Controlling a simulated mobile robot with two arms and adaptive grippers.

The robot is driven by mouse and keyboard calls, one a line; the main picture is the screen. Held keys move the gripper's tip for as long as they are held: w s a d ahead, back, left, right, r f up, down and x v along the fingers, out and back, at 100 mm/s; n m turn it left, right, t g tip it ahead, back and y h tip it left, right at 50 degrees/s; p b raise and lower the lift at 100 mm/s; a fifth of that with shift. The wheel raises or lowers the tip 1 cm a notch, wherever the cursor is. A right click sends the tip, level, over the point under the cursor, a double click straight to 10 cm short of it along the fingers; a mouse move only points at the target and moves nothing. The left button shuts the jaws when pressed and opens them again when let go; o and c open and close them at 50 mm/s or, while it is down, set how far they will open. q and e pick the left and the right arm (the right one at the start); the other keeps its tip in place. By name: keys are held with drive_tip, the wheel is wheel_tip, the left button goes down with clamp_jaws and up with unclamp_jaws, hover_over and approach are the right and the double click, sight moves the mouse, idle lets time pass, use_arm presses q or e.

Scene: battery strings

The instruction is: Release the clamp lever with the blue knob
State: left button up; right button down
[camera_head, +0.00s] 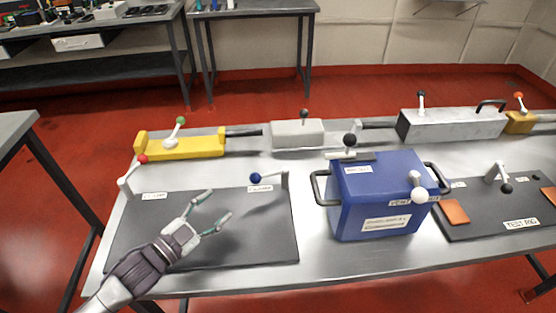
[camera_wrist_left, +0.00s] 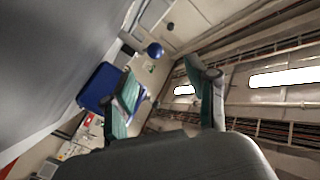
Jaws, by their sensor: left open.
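The clamp lever with the blue knob (camera_head: 256,178) stands at the back right corner of the dark mat. Its arm runs right from the knob to a grey post (camera_head: 285,180), beside a small white label. The blue knob also shows in the left wrist view (camera_wrist_left: 155,50), beyond the fingers. My left gripper (camera_head: 217,208) is open and empty above the dark mat, in front and to the left of the blue knob, apart from it. In the left wrist view its two green-padded fingers (camera_wrist_left: 165,95) are spread. My right gripper is not in view.
A lever with a red knob (camera_head: 142,160) stands at the mat's back left corner. A blue box (camera_head: 378,205) with black handles stands right of the dark mat (camera_head: 270,240). A yellow block (camera_head: 190,149) and a grey block (camera_head: 297,134) lie behind. The mat's front right is clear.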

sight(251, 181)
use_arm(q)
drive_tip(key=shift+d+f, duration=0.3)
drive_tip(key=shift+d, duration=0.5)
drive_tip(key=shift+r, duration=0.1)
drive_tip(key=shift+w+d+r, duration=0.3)
drive_tip(key=shift+w+d, duration=0.1)
drive_tip(key=x, duration=0.4)
drive_tip(key=shift+p, duration=0.4)
drive_tip(key=x, duration=0.6)
drive_tip(key=shift+f, duration=0.15)
drive_tip(key=shift+w+d+f, duration=0.1)
drive_tip(key=shift+w+d, duration=0.3)
drive_tip(key=shift+c, duration=0.5)
drive_tip(key=c, duration=0.6)
clamp_jaws()
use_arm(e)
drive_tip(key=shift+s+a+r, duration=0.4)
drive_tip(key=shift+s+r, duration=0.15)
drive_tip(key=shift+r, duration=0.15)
